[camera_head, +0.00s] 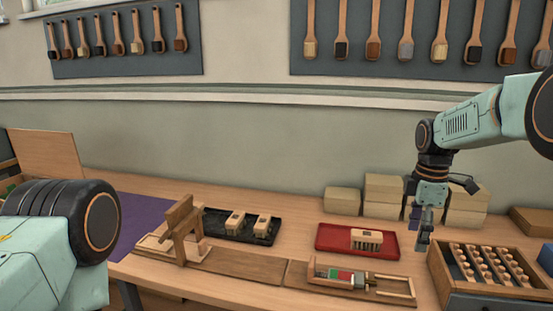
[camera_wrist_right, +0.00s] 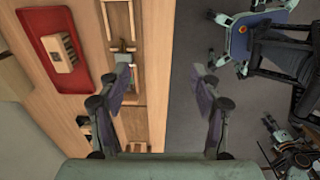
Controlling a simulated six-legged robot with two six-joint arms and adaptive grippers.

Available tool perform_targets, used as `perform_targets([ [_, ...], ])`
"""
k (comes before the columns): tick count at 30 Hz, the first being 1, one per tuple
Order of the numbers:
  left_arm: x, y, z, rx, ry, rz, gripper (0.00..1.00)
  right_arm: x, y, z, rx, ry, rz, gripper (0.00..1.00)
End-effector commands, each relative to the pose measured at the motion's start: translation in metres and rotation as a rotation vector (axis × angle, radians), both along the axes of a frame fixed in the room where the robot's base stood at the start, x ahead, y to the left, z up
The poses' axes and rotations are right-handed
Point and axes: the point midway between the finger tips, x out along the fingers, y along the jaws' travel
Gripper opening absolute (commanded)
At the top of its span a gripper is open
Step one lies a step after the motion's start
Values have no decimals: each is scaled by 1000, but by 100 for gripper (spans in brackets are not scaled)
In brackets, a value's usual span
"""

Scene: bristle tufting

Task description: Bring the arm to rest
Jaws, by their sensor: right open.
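My right arm reaches in from the right in the head view, and its gripper (camera_head: 424,232) points down above the bench, in front of the pale blocks and left of the peg tray. In the right wrist view this gripper (camera_wrist_right: 163,84) is open, with nothing between its fingers. My left arm shows only as a rounded joint at the lower left of the head view; its gripper is out of the picture.
A red tray (camera_head: 325,242) with a wooden block (camera_head: 367,237) stands left of the right gripper. The peg tray (camera_head: 442,268) stands at right.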

Motion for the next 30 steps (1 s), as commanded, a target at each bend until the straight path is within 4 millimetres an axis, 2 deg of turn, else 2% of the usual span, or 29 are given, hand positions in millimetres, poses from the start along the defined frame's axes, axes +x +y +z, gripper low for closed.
perform_targets([
  [4,0,0,0,0,0,0,35,2,0,-1,0,-2,-23,65],
  [10,0,0,0,0,-1,0,35,32,-1,-3,6,-136,-197,65],
  [17,0,0,0,0,-1,0,35,47,5,-27,49,-260,-396,65],
  [20,0,0,-2,0,0,0,35,46,12,-50,82,-310,-505,65],
  [23,0,0,-6,0,0,0,35,34,23,-90,126,-346,-640,65],
  [26,0,0,-13,0,0,0,35,12,34,-137,171,-368,-778,65],
  [29,0,0,-21,0,0,0,35,-22,46,-185,211,-373,-914,65],
  [30,0,0,-25,0,0,0,35,-39,51,-204,225,-371,-968,65],
])
